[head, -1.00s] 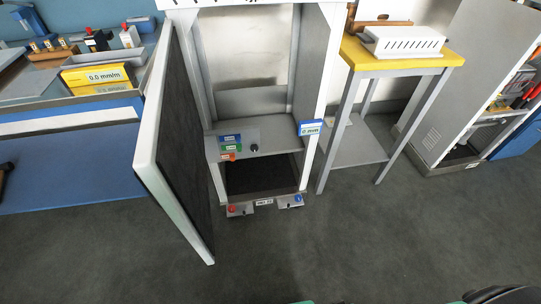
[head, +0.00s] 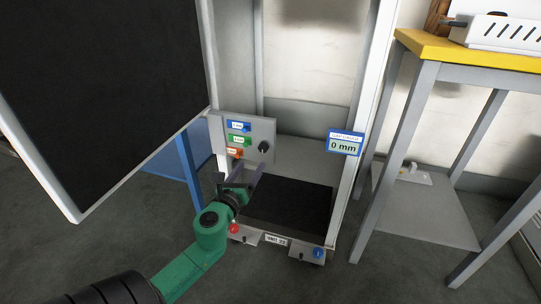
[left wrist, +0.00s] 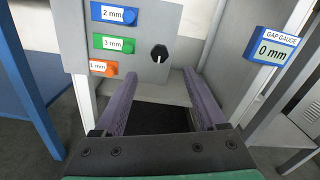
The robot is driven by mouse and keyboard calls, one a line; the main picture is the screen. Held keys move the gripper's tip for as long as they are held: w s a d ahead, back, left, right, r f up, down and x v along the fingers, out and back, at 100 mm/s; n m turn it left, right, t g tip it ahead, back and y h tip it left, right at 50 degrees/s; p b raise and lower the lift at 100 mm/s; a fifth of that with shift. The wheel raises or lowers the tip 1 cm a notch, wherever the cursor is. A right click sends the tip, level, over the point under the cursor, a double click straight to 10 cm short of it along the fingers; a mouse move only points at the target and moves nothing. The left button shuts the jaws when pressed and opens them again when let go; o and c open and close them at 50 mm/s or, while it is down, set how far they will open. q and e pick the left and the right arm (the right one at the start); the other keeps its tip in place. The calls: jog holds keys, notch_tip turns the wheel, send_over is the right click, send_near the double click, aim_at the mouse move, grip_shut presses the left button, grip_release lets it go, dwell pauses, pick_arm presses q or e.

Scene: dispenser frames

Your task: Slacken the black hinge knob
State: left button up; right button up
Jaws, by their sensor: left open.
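A black knob (head: 264,147) with a pale pointer line sits on the right part of a grey panel (head: 251,127) inside the dispenser frame. My left gripper (head: 248,169) is open and empty, just below and in front of the panel. Its two purple fingers (left wrist: 161,78) point at the panel, apart from the knob. My right gripper does not show.
Blue "2 mm" (left wrist: 114,14), green "3 mm" (left wrist: 114,44) and orange "1 mm" (left wrist: 103,68) tags sit left of the knob. A gap gauge (head: 345,143) reads 0 mm. Red (head: 234,228) and blue (head: 318,252) knobs are low. An open door (head: 105,95) stands left, a yellow-topped table (head: 450,48) right.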

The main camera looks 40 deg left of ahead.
aim_at(262, 149)
pick_arm(q)
jog(key=b+x, duration=0.1)
jog(key=x, duration=0.8)
jog(key=shift+w+a, duration=0.15)
jog(key=shift+w, duration=0.2)
jog(key=shift+w+a, duration=0.15)
jog(key=shift+w, duration=0.2)
grip_shut()
